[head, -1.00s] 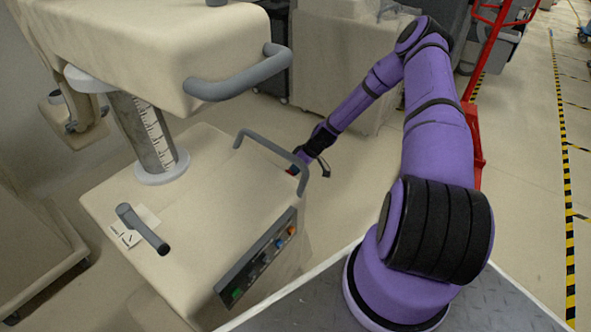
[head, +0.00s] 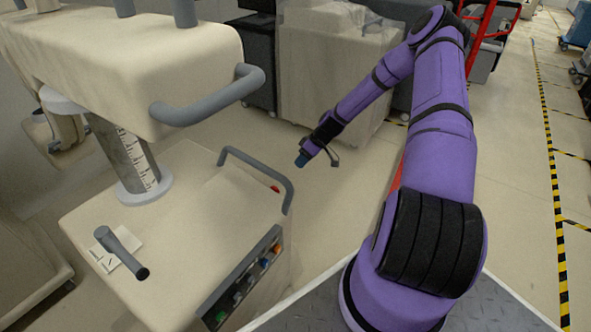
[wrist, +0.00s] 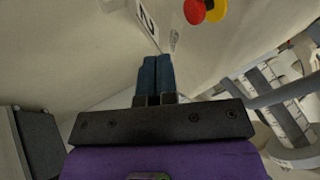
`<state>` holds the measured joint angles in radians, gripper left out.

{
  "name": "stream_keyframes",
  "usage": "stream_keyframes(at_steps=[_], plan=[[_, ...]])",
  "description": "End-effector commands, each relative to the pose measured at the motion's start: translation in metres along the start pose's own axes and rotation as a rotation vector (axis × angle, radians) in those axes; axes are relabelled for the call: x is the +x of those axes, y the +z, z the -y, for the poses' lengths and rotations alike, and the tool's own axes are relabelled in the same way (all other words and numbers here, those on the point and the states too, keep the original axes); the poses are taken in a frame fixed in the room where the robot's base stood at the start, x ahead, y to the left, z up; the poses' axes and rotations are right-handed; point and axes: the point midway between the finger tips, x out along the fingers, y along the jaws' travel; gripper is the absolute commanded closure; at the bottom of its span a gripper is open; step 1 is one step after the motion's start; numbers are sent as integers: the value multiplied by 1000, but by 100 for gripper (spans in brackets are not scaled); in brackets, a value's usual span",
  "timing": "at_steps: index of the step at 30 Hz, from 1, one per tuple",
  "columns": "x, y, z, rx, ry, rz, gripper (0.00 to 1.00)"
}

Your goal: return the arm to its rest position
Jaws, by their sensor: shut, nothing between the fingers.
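My purple arm (head: 440,110) rises from the base at the lower right, bends at the top and reaches down to the left. My gripper (head: 301,160) is at its end, in the open space just right of the grey handle on the covered cart. It is apart from the cart. In the wrist view my gripper (wrist: 155,62) shows two blue fingers pressed side by side, shut with nothing between them.
The beige covered cart (head: 130,215) with a grey handle (head: 262,168) and a button panel (head: 240,278) stands at left. A red and yellow knob (wrist: 205,11) shows in the wrist view. Another covered cart (head: 325,75) stands behind my forearm. Open floor (head: 510,200) lies at right.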

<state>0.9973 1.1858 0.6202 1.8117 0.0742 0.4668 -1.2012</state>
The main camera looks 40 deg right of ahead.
Motion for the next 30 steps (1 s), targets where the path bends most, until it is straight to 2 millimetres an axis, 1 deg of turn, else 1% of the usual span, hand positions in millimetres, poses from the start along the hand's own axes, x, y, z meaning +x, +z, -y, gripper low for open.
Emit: stream_keyframes(at_steps=[4, 22, 26, 30], plan=[[-6, 0, 0, 0, 0, 0, 100], [-8, -1, 1, -1, 2, 5, 100], [-20, -10, 10, -8, 17, 38, 100], [-44, -27, 33, -16, 50, 106, 100]])
